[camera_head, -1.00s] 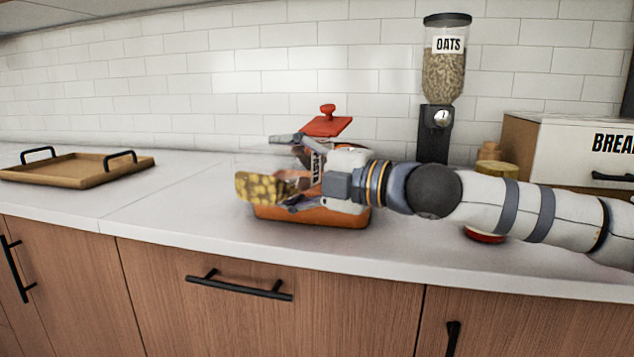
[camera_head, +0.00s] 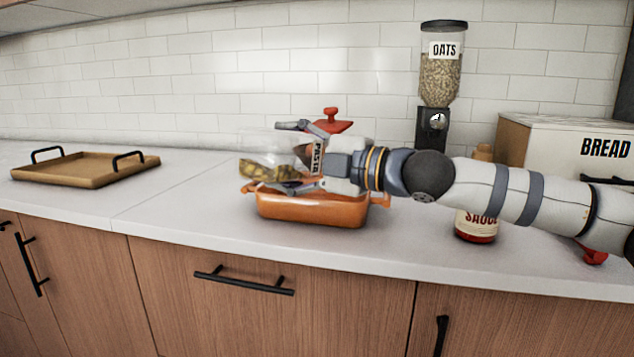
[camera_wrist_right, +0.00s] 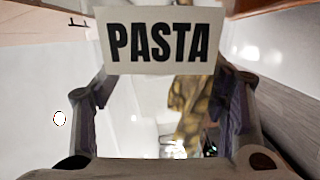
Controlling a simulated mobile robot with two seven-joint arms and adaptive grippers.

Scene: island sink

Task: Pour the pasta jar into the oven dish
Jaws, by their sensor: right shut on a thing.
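The clear pasta jar (camera_head: 268,150) lies tipped on its side above the left part of the orange oven dish (camera_head: 312,210), with pasta (camera_head: 265,171) along its lower side at the left end. My right gripper (camera_head: 292,157) comes from the right and is shut around the jar near its PASTA label. In the right wrist view the white label (camera_wrist_right: 163,40) fills the top between the fingers, and blurred yellow-brown pasta (camera_wrist_right: 192,105) shows behind it. The dish's inside is hidden, so I cannot tell whether it holds pasta. My left gripper is not in view.
A red lid with a knob (camera_head: 331,121) shows behind the gripper. A sauce jar (camera_head: 476,226) stands under my right arm. An oats dispenser (camera_head: 439,75) and bread box (camera_head: 570,140) stand at back right. A wooden tray (camera_head: 85,178) lies left, with free counter between.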

